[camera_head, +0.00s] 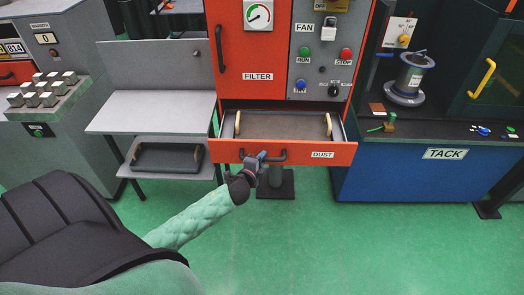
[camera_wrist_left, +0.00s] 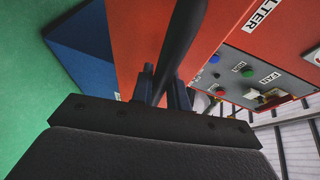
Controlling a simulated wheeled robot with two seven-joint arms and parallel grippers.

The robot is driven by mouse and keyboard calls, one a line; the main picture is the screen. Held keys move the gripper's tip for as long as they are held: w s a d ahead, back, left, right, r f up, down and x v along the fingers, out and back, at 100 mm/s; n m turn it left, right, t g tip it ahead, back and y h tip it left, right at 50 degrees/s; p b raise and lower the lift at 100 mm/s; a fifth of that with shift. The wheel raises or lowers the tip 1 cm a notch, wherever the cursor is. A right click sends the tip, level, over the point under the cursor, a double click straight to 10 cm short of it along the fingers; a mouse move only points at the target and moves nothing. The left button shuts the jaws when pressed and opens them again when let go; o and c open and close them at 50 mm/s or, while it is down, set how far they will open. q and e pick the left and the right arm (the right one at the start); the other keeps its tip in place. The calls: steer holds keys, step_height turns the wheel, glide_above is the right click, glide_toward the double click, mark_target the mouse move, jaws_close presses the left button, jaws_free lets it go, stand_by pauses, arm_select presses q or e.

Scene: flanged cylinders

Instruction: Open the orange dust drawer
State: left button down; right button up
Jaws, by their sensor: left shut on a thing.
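The orange dust drawer (camera_head: 300,150), labelled DUST, is pulled out below the orange filter cabinet (camera_head: 285,90). Its inside shows, with a dark tray (camera_head: 283,126) that has a tan grip at each end. A dark bar handle (camera_head: 275,158) is on the drawer front. My left gripper (camera_head: 257,163) is at the left part of this handle. In the left wrist view, the fingers (camera_wrist_left: 162,85) are closed around the dark bar (camera_wrist_left: 184,40). My right gripper is not in view.
A grey side table (camera_head: 150,112) stands left of the cabinet, with a dark tray (camera_head: 165,157) on its lower shelf. A blue TACK bench (camera_head: 400,175) stands close on the right. The green floor (camera_head: 310,240) in front is clear.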

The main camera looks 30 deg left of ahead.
arm_select(q)
steer(key=shift+s+d, duration=0.25)
steer(key=shift+s, duration=0.1)
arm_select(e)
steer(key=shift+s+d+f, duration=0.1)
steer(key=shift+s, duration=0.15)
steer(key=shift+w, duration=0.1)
arm_select(q)
steer(key=c, duration=1.4)
jaws_free()
steer(key=shift+o, duration=0.2)
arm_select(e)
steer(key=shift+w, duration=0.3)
